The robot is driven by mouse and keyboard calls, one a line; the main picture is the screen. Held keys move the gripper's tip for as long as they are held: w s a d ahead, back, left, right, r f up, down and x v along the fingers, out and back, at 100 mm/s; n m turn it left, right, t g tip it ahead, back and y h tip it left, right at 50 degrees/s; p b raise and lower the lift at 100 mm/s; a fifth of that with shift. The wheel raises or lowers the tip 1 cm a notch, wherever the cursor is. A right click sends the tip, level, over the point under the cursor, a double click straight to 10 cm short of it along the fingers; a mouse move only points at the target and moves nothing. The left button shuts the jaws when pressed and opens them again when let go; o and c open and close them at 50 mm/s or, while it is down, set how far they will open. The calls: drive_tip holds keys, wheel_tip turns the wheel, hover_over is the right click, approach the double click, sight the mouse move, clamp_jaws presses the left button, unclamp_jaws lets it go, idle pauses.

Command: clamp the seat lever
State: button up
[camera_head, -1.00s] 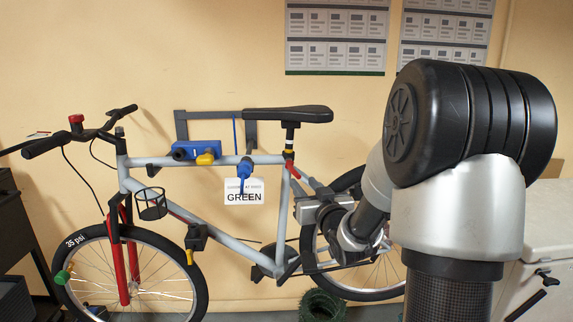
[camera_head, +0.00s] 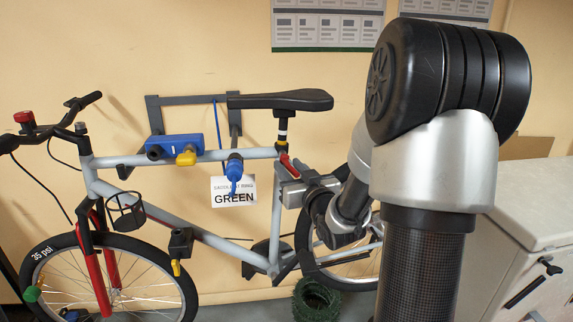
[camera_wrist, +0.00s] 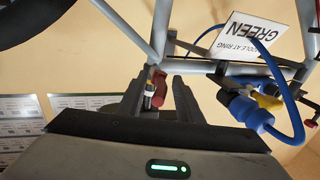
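The seat lever (camera_head: 287,163) is a small red lever at the seat clamp, below the black saddle (camera_head: 280,100) of the grey bicycle. In the wrist view, which is turned over, the red lever (camera_wrist: 160,82) stands beside the seat post (camera_wrist: 149,92), with its white and yellow bands. My gripper (camera_wrist: 158,88) is open, with one dark finger on each side of the lever and post in this view. I cannot tell whether either finger touches the lever. In the head view my gripper (camera_head: 290,184) is just below and right of the lever, its fingertips partly hidden.
A wall bracket (camera_head: 155,115) is behind the frame. A light cabinet (camera_head: 530,200) stands at right; a green coil (camera_head: 318,300) lies below.

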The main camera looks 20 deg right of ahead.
clamp_jaws()
drive_tip(key=shift+d+y, duration=0.15)
drive_tip(key=shift+y, duration=0.15)
drive_tip(key=n+y, duration=0.1)
drive_tip(key=n+y+b, duration=0.1)
drive_tip(key=shift+d+f+y, duration=0.2)
drive_tip(key=shift+d+y, duration=0.1)
drive_tip(key=shift+d, duration=0.1)
drive_tip(key=shift+w+d+n+g+y, duration=0.2)
drive_tip(key=shift+d+n+g+y, duration=0.25)
drive_tip(key=shift+n+y, duration=1.15)
drive_tip(key=shift+w+d+n+g+y, duration=0.2)
drive_tip(key=shift+n+g+y, duration=0.35)
drive_tip(key=shift+n+y, duration=1)
drive_tip(key=shift+w+d+n+g+y, duration=0.15)
drive_tip(key=shift+d+n+g+y, duration=0.5)
drive_tip(key=shift+y, duration=1.6)
drive_tip(key=shift+a+n, duration=0.3)
